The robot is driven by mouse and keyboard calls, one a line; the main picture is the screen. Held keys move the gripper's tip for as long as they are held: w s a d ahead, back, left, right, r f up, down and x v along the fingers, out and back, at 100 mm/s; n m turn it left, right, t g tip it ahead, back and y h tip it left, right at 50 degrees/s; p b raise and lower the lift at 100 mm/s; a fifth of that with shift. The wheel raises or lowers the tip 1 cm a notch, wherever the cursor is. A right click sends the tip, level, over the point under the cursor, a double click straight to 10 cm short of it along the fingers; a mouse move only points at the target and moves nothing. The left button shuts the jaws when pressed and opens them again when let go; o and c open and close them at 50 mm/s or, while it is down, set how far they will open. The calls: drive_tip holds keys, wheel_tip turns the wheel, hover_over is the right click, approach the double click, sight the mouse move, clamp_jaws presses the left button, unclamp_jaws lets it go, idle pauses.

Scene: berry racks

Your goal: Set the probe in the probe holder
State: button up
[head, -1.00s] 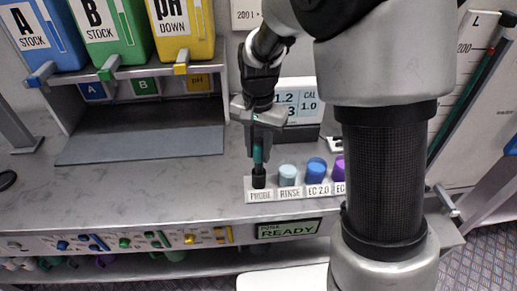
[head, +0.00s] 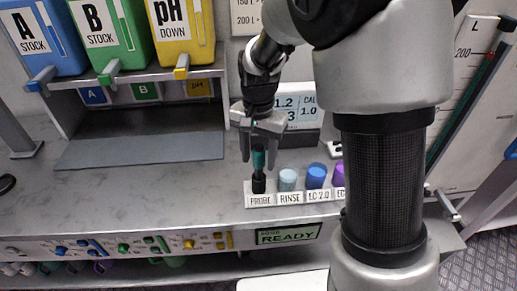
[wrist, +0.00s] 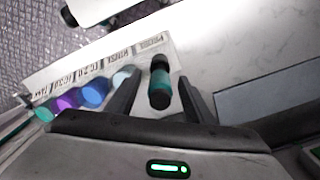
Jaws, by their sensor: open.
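The probe (head: 258,164), a teal and black stick, stands upright at the PROBE place of the white labelled probe holder (head: 262,200). In the wrist view the probe (wrist: 160,84) shows between the two fingers, with a gap on each side. My gripper (head: 259,154) is open around the probe's upper part, pointing down; it also shows in the wrist view (wrist: 158,92). The black lower end of the probe is at the holder; how deep it sits is hidden.
Blue and purple capped bottles, such as the EC 2.0 one (head: 316,176), and a pale RINSE cup (head: 288,179) stand right of the probe. A meter display (head: 300,108) is behind. The bench (head: 130,190) to the left is clear. Stock bottles stand on a shelf (head: 150,72).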

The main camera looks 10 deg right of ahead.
wheel_tip(320, 180, up, 17)
drive_tip(key=p, duration=0.1)
drive_tip(key=shift+r+p, duration=0.2)
drive_tip(key=shift+p, duration=0.15)
drive_tip(key=s+d+r+n+t+p, duration=0.2)
drive_tip(key=s+d+r, duration=0.3)
drive_tip(key=s, duration=0.3)
drive_tip(key=shift+s+r+t+y+p, duration=0.3)
drive_tip(key=shift+r+p, duration=0.15)
drive_tip(key=shift+r, duration=0.4)
drive_tip(key=s+d+n+t, duration=0.1)
drive_tip(key=s, duration=0.2)
drive_tip(key=s+d+n+t+p, duration=0.1)
drive_tip(key=s, duration=0.2)
drive_tip(key=s+d+n+t+p, duration=0.1)
drive_tip(key=s, duration=0.2)
drive_tip(key=shift+s+d+r+n, duration=0.2)
drive_tip(key=shift+d+r+n, duration=0.05)
drive_tip(key=shift+n, duration=0.15)
drive_tip(key=shift+c, duration=0.5)
drive_tip(key=shift+s+f, duration=0.1)
drive_tip(key=shift+s, duration=0.05)
drive_tip(key=c, duration=0.3)
drive_tip(key=shift+a+f, duration=0.1)
